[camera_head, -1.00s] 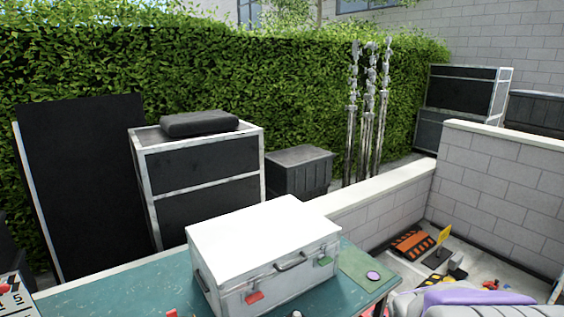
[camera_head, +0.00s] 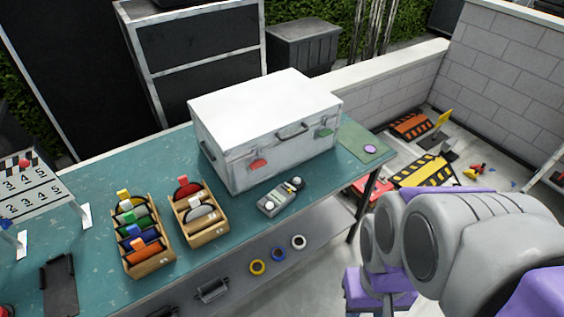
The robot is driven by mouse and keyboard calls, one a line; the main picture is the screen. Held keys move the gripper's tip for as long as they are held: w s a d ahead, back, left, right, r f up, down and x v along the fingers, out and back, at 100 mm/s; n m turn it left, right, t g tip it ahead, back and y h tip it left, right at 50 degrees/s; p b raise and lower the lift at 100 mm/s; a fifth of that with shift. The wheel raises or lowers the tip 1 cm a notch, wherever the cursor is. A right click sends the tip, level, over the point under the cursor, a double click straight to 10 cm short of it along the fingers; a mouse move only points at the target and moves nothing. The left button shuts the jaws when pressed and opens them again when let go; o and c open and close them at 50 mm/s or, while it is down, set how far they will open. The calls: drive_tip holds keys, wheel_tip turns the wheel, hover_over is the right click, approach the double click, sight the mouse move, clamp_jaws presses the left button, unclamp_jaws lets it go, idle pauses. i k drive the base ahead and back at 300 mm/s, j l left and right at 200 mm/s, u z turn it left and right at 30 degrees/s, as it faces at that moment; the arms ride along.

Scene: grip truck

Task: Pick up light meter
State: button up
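A small grey device (camera_head: 280,197) with round white parts lies on the teal table in front of the metal case; it looks like the light meter, but it is too small to be sure. It lies flat, with nothing of mine touching it. My grey and purple arm (camera_head: 450,240) fills the lower right of the view, to the right of the table. My gripper's fingertips cannot be made out, so its opening does not show.
The white-topped case (camera_head: 265,110) stands right behind the device. Two wooden boxes (camera_head: 205,235) of coloured items stand to its left. The teal table (camera_head: 100,180) has a black clip-like item (camera_head: 60,285) and a slate (camera_head: 35,185) on the left.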

sight(280, 196)
drive_tip(key=u, duration=2.35)
drive_tip(key=z, duration=1.95)
drive_tip(key=i+l+u, duration=0.15)
drive_tip(key=i+l, duration=0.15)
